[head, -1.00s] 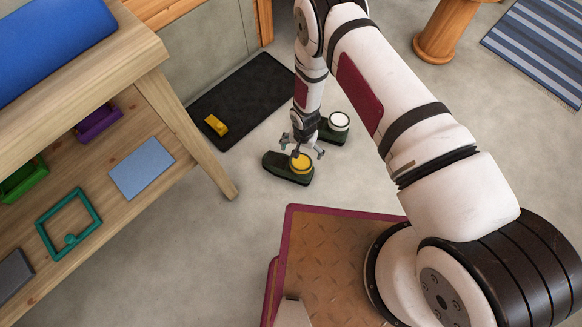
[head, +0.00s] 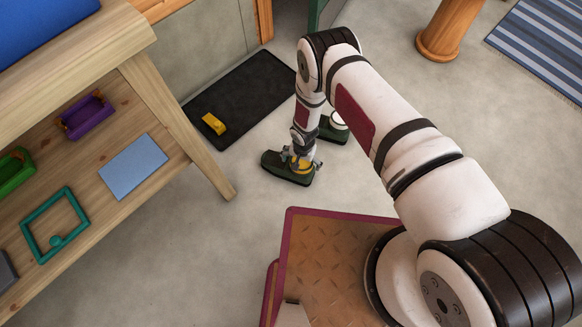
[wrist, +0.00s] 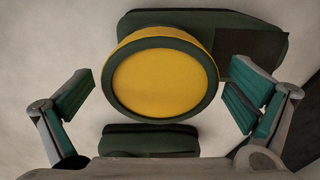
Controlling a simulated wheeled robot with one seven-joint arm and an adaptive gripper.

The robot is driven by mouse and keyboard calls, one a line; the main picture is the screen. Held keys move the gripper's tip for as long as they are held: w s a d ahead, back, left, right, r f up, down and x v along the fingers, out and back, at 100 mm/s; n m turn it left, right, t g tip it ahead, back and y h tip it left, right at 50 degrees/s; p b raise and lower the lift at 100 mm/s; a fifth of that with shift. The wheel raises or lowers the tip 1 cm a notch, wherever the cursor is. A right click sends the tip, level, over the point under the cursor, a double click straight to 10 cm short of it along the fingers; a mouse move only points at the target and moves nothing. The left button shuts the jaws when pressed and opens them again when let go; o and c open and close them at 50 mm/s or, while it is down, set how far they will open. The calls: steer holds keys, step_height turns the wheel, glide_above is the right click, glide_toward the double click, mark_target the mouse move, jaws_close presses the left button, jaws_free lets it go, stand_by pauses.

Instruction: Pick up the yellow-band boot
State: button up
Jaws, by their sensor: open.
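The yellow-band boot (head: 287,168) is dark green and stands upright on the grey floor. In the wrist view its round yellow top with a dark green rim (wrist: 160,76) fills the middle. My gripper (head: 303,164) is at the boot's top, pointing down. In the wrist view my gripper (wrist: 158,104) is open, one finger on each side of the boot's shaft, with gaps on both sides. A second boot with a white band (head: 334,128) stands just behind, partly hidden by my arm.
A black mat (head: 245,95) with a yellow block (head: 213,124) lies behind. A wooden bench (head: 205,165) with trays on its lower shelf stands at left. A wooden post (head: 443,35) and striped rug (head: 540,45) are at far right. Floor in front of the boot is clear.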

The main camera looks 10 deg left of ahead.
steer(key=shift+r, duration=0.1)
steer(key=shift+c, duration=0.4)
steer(key=c, duration=2)
